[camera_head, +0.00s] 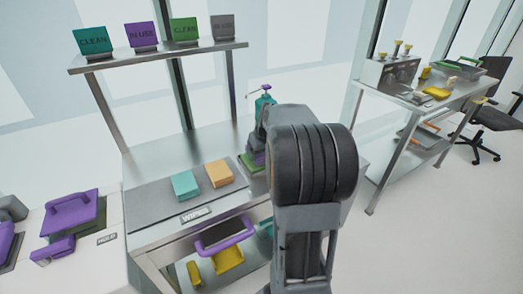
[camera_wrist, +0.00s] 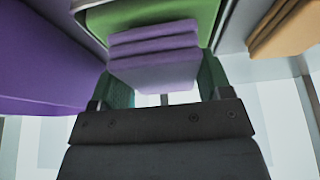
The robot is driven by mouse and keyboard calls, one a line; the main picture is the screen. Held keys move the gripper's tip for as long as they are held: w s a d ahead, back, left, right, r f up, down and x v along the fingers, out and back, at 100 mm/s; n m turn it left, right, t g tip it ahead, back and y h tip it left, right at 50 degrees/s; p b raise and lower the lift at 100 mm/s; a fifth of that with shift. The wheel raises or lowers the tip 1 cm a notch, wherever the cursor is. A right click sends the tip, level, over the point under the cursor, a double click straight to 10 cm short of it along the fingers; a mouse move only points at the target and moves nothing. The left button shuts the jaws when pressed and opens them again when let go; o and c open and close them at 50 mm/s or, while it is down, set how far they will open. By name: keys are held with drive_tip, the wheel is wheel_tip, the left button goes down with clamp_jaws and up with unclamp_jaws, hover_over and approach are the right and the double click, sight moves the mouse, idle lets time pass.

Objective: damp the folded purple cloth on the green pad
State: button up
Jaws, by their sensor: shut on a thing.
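The folded purple cloth (camera_wrist: 155,45) is a stack of layers between the two fingers of my gripper (camera_wrist: 165,85) in the wrist view. My gripper is shut on it. The green pad (camera_wrist: 206,14) shows behind the cloth; I cannot tell whether they touch. In the head view the green pad (camera_head: 247,164) is at the right of the steel table, mostly hidden by my arm. A teal bottle with a purple top (camera_head: 265,99) shows just behind my arm, its lower part hidden.
Folded teal (camera_head: 186,186) and orange (camera_head: 219,173) cloths lie on a grey mat (camera_head: 150,203). A shelf (camera_head: 160,57) with coloured signs stands above the table. A large purple surface (camera_wrist: 45,60) is close at left in the wrist view. A second table (camera_head: 430,108) stands at right.

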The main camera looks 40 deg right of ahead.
drive_tip(key=shift+f+b, duration=0.5)
drive_tip(key=shift+f, duration=0.05)
idle(1.9)
drive_tip(key=shift+r+p, duration=2.55)
drive_tip(key=shift+r, duration=1.05)
drive_tip(key=shift+s+f, duration=0.1)
